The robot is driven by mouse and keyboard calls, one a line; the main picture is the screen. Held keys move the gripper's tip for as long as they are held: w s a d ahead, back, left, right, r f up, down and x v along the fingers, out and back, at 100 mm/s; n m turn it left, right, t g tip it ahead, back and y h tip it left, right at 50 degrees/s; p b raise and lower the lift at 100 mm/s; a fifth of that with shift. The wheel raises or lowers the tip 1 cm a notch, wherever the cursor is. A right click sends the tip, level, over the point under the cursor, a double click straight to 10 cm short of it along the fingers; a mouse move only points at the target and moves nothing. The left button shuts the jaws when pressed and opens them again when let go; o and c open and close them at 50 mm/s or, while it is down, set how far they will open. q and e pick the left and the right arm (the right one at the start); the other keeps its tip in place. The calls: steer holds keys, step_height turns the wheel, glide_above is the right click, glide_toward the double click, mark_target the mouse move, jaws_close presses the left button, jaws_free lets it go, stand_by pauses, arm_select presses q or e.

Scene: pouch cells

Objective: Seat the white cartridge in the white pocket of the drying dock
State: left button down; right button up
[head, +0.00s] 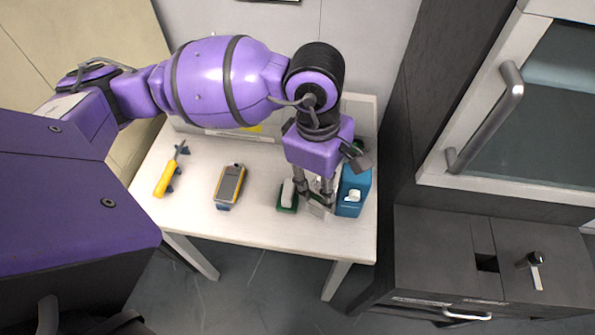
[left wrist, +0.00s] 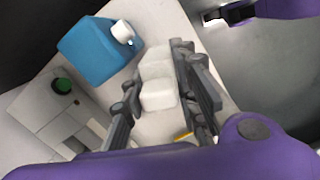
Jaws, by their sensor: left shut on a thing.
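My left gripper (head: 317,205) points down over the right part of the table and is shut on the white cartridge. In the left wrist view the cartridge (left wrist: 158,95) shows as a white block between the fingers (left wrist: 160,95). Another white block-like part (left wrist: 157,60) shows just beyond it; I cannot tell if it is separate. A green-based holder with a white piece (head: 288,193) stands just left of the gripper in the head view. A pale box with a round green button (left wrist: 55,115) shows in the left wrist view; I cannot tell surely which is the dock. The pocket is not clearly visible.
A blue container (head: 352,188) with a white cap stands close to the right of the gripper, and it also shows in the left wrist view (left wrist: 95,50). A yellow-grey meter (head: 230,184) and a yellow-handled tool (head: 164,180) lie left. The table's (head: 255,222) front strip is clear.

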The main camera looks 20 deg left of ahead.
mark_target(319, 192)
arm_select(q)
steer(key=shift+w+a+f, duration=0.25)
steer(key=shift+w+f, duration=0.05)
steer(key=shift+w+a+f, duration=0.1)
steer(key=shift+f, duration=0.8)
steer(key=shift+w+a+f, duration=0.1)
steer(key=shift+f, duration=0.75)
steer(key=shift+f, duration=0.15)
steer(key=c, duration=1.4)
jaws_free()
